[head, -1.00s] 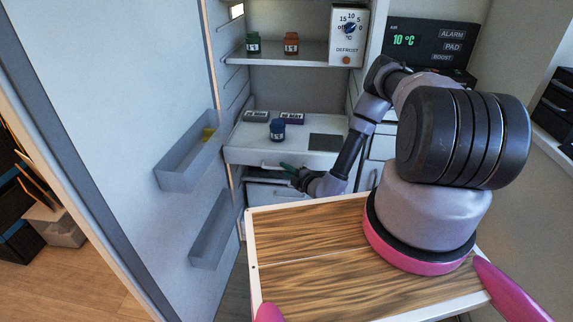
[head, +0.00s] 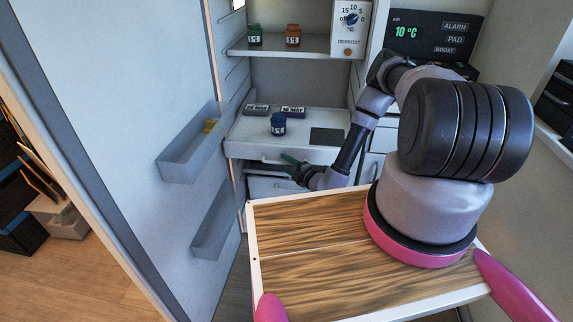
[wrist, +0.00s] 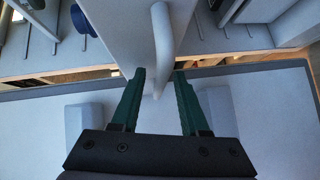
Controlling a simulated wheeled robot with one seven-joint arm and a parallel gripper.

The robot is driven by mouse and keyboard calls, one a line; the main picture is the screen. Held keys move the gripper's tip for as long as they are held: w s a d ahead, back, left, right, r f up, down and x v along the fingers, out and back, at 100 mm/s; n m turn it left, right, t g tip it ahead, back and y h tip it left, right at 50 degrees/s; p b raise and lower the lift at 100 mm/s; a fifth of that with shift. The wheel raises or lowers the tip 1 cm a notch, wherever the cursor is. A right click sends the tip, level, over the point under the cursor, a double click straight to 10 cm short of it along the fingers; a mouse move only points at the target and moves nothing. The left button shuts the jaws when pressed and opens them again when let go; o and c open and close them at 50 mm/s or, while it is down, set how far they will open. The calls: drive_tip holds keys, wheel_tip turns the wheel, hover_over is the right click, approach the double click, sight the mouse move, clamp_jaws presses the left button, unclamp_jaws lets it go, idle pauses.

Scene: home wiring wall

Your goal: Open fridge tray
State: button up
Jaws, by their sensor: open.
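The fridge tray (head: 245,149) is a white drawer inside the open fridge, with a blue jar (head: 278,124) and small labelled blocks on top. Its handle (head: 268,160) is on the front face. In the wrist view the pale handle (wrist: 161,45) runs between the two green fingers of my gripper (wrist: 158,72). My gripper (head: 289,163) is open at the tray front, a finger on either side of the handle. I cannot tell whether either finger touches it.
The fridge door (head: 110,110) stands open at left with door bins (head: 190,155). A lower drawer (head: 272,187) sits below the tray. A shelf (head: 300,45) above holds a green jar and an orange jar. A control panel (head: 430,38) is at right.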

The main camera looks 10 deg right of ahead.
drive_tip(key=v, duration=1)
drive_tip(key=shift+s, duration=0.4)
drive_tip(key=shift+d+r, duration=0.1)
drive_tip(key=shift+d, duration=0.05)
drive_tip(key=w+a+r+n+g+y, duration=0.15)
drive_tip(key=r+n+g+y, duration=0.3)
drive_tip(key=r+n, duration=0.6)
drive_tip(key=w+a+r+n+g+y, duration=0.1)
drive_tip(key=a+r+n+g+y, duration=0.3)
drive_tip(key=r+n, duration=0.7)
drive_tip(key=s+r+n+g+h, duration=0.2)
drive_tip(key=s+r+n+g, duration=0.25)
drive_tip(key=r, duration=0.35)
drive_tip(key=s+r+n+g+h, duration=0.25)
drive_tip(key=r+n, duration=0.35)
drive_tip(key=r, duration=0.3)
drive_tip(key=s+d+r+n+t+h, duration=0.4)
drive_tip(key=s+d+r+n, duration=0.1)
drive_tip(key=r, duration=0.4)
drive_tip(key=s+d+r+n+t+h, duration=0.4)
drive_tip(key=s+r+n, duration=0.3)
drive_tip(key=r+n, duration=0.2)
drive_tip(key=shift+s+d+r+h, duration=0.15)
drive_tip(key=shift+s+d+h, duration=0.25)
drive_tip(key=shift+h, duration=0.4)
